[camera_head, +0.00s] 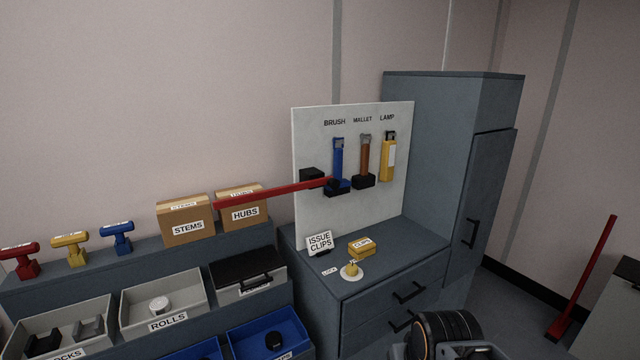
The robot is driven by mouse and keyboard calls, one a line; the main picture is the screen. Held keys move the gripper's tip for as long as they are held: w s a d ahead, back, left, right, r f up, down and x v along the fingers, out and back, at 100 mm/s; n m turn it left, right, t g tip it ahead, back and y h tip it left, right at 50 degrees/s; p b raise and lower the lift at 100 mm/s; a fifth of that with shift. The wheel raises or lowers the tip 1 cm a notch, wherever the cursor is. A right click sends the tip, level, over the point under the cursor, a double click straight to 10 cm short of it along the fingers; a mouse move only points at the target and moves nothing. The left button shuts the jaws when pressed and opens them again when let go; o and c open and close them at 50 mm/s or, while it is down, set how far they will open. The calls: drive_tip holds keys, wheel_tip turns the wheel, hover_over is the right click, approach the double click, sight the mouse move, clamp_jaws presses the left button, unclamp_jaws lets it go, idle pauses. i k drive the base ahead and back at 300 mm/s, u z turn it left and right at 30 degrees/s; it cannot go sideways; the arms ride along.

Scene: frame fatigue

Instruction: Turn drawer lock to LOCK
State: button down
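A small yellow knob (351,268) sits on a round white plate (351,273) on top of the grey drawer cabinet (385,255), near its front edge. It appears to be the drawer lock. A small white label (329,271) lies just left of it; its lettering is too small to read surely. Which way the knob points is hard to tell. Two drawers with black handles, the upper handle (408,292) among them, are in the cabinet front and look shut. A dark rounded part, apparently of my arm, shows at the bottom edge. My gripper is not in view.
An ISSUE CLIPS sign (320,243) and a yellow box (361,247) stand behind the knob. A red bar (270,192) reaches across the tool board (312,130) and past its left edge. Bins and cartons fill the left; a tall cabinet (430,140) stands right.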

sight(351, 269)
drive_tip(key=u, duration=1.4)
drive_tip(key=k, duration=0.95)
drive_tip(key=z, duration=1.15)
drive_tip(key=i, duration=0.9)
drive_tip(key=u, duration=0.55)
drive_tip(key=i, duration=0.85)
drive_tip(key=z, duration=0.05)
